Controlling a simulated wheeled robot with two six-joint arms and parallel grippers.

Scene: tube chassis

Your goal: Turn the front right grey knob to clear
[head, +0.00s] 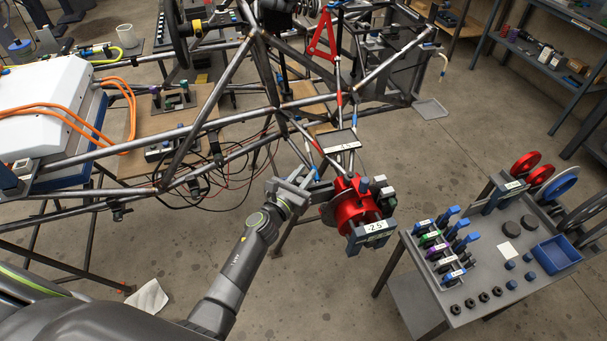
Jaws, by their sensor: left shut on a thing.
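The red hub (353,207) stands at the chassis corner, right of centre, with dark and grey blocks around it. A white label reading "-2.5" (376,227) is on its front. My left gripper (312,188) is at the hub's left side, shut on a small part there. That part fits the front right grey knob, but the fingers mostly hide it, and I cannot make out its angle. A second label plate (338,141) sits on the tubes above the hub; its text is too small to read. My right gripper is not in view.
The tube chassis (222,85) fills the upper left, with loose cables hanging below it. A grey cart (475,262) at right holds blue, green and purple handled tools, dark pucks and a blue tray (557,254). A white cloth (147,299) lies on the open floor.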

